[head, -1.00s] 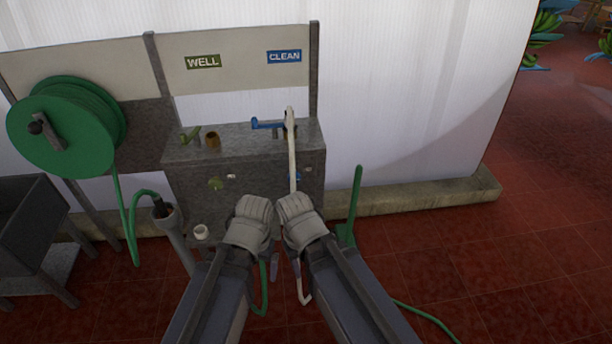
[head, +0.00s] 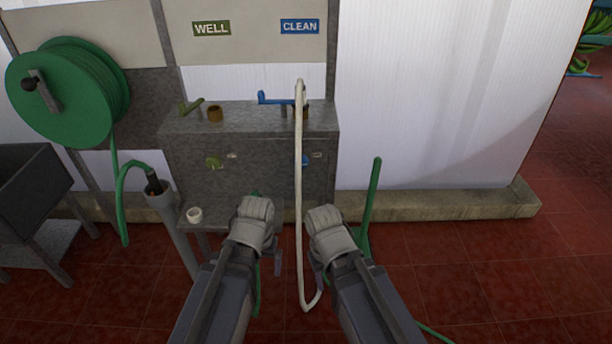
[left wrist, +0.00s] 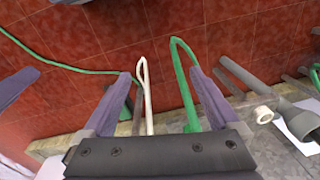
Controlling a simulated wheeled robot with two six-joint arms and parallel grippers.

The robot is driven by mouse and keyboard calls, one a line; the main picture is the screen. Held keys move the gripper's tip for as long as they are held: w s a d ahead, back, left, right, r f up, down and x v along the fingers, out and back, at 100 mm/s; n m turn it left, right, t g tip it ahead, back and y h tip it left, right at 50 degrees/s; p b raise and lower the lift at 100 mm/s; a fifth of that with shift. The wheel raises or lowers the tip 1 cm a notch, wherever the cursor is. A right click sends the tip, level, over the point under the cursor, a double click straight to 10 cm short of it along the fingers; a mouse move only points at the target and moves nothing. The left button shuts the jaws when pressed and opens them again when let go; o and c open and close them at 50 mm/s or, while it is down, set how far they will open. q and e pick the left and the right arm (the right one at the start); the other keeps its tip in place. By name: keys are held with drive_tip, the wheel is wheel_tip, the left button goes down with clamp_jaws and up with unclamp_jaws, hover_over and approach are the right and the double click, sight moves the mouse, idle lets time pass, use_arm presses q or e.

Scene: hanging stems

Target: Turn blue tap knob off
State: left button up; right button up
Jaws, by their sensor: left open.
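The blue tap knob (head: 305,160) is on the front face of the grey wash stand (head: 255,122), under the CLEAN sign, partly hidden by a white hose (head: 299,190). A blue lever (head: 268,98) sits above it on the stand's top. My left gripper (head: 268,262) is below and left of the knob, apart from it; in the left wrist view (left wrist: 165,88) its fingers are spread with nothing gripped.
A green knob (head: 213,162) and green lever (head: 192,106) are on the stand's left side. A green hose reel (head: 65,95) and dark sink (head: 35,195) stand at left. A green upright handle (head: 370,205) is right of my right arm.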

sight(301, 164)
use_arm(q)
drive_tip(key=w+a+f+n+t+y+b, duration=0.2)
drive_tip(key=w+a+f+b, duration=0.2)
drive_tip(key=w+f+b, duration=0.25)
drive_tip(key=w+a+f+n+t+y+b, duration=0.1)
drive_tip(key=w+a+f+t+b, duration=0.1)
drive_tip(key=w+a+f+b, duration=0.4)
drive_tip(key=w+d+r+t+y+b, duration=0.25)
drive_tip(key=w+d+r+t, duration=0.25)
drive_tip(key=w+r+t, duration=0.55)
drive_tip(key=w+d+r+m+t+h, duration=0.2)
drive_tip(key=w+d+r+m+h, duration=0.1)
drive_tip(key=d, duration=0.5)
drive_tip(key=w+d+r+m+t+h, duration=0.1)
drive_tip(key=w+d+r+m+h, duration=0.2)
drive_tip(key=d, duration=0.4)
drive_tip(key=shift+n, duration=0.4)
drive_tip(key=shift+w+d+r, duration=0.1)
drive_tip(key=shift+w+r, duration=0.05)
drive_tip(key=shift+w, duration=2.05)
drive_tip(key=shift+w+d+r, duration=0.1)
drive_tip(key=shift+w+r, duration=0.05)
drive_tip(key=shift+w, duration=2)
drive_tip(key=shift+a, duration=0.1)
use_arm(e)
wheel_tip(301, 164, down, 17)
drive_tip(key=w, duration=0.1)
drive_tip(key=shift+w+a+f, duration=0.15)
drive_tip(key=shift+w+a, duration=0.25)
drive_tip(key=shift+a, duration=0.05)
